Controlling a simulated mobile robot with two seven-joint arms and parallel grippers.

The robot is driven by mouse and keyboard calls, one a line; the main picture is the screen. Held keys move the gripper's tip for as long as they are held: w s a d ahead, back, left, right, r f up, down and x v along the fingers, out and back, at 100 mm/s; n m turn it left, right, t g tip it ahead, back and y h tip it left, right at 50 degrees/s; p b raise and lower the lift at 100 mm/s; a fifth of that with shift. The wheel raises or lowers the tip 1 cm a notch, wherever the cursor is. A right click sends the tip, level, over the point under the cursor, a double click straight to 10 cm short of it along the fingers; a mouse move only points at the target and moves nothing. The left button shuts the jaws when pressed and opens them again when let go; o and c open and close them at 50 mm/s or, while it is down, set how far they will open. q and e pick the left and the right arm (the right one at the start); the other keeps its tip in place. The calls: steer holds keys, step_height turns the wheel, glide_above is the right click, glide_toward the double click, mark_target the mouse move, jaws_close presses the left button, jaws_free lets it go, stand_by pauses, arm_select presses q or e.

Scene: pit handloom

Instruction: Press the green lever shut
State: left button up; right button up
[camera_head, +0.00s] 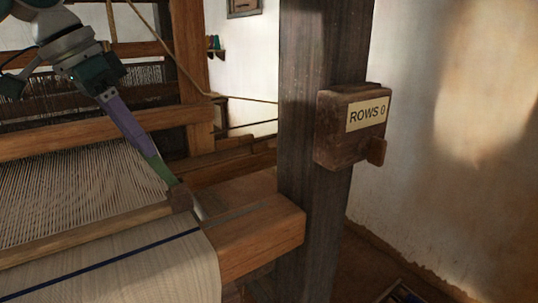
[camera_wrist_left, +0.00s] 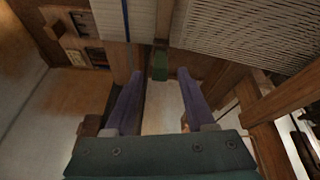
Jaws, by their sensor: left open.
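The green lever (camera_head: 161,170) stands at the right edge of the loom, beside the warp threads and close to the end of the wooden bar. In the left wrist view the green lever (camera_wrist_left: 159,66) shows just beyond my fingertips, in line with the space between them. My left gripper (camera_head: 147,150) reaches down from the upper left with purple fingers, their tips at the lever's upper end. In the left wrist view the two fingers of my left gripper (camera_wrist_left: 160,75) are spread apart with nothing between them. I cannot tell whether they touch the lever. My right gripper is out of view.
Warp threads (camera_head: 75,190) stretch left of the lever, with woven cloth (camera_head: 150,270) in front. A thick wooden beam (camera_head: 255,240) juts out to the right. A dark post (camera_head: 312,110) carries a box marked "ROWS 0" (camera_head: 330,130). A cord runs behind.

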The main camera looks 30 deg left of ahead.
mark_target(160, 169)
arm_select(q)
steer(key=x, duration=0.5)
steer(key=shift+w+d+f, duration=0.1)
steer(key=shift+f, duration=0.3)
jaws_close()
stand_by(1.0)
